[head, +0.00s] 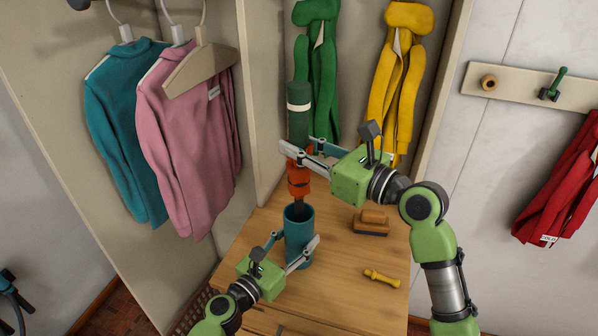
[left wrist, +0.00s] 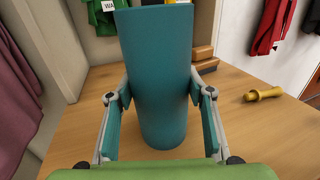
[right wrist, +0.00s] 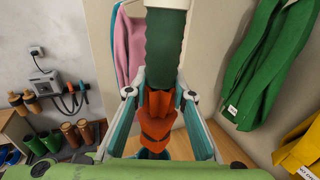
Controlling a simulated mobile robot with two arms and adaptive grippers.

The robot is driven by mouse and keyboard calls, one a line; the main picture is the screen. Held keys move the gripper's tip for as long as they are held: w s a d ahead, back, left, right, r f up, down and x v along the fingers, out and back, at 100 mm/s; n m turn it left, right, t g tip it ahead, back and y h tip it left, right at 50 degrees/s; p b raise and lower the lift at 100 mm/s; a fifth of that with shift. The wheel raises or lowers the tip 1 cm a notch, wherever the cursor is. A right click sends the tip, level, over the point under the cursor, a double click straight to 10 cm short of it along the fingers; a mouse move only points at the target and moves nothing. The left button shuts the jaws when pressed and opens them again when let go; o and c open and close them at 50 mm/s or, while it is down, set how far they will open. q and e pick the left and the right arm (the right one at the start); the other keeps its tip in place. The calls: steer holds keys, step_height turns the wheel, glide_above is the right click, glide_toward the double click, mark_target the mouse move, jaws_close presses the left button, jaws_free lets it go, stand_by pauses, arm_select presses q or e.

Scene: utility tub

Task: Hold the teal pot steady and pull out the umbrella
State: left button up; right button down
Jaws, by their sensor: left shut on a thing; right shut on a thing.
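The teal pot (head: 299,245) stands upright on the wooden bench. My left gripper (head: 296,241) is shut around its sides, and the pot fills the middle of the left wrist view (left wrist: 158,85). The umbrella (head: 299,182) is folded and orange, with what looks like a thick green handle with a pale band above it. It stands roughly upright over the pot, and its dark lower end enters the pot's mouth; how deep is hidden. My right gripper (head: 304,149) is shut on the umbrella's upper part, just below the green handle. The orange cloth shows between the fingers in the right wrist view (right wrist: 158,118).
A brown brush-like block (head: 371,224) and a yellow wooden-looking piece (head: 381,278) lie on the bench, right of the pot. Green (head: 318,60) and yellow (head: 396,85) garments hang behind. Teal and pink jackets (head: 185,140) hang left. The bench's (head: 345,290) front right is mostly bare.

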arm_select(q)
steer(key=shift+f, duration=0.1)
arm_select(e)
steer(key=shift+r, duration=1.25)
arm_select(q)
steer(key=o, duration=1.5)
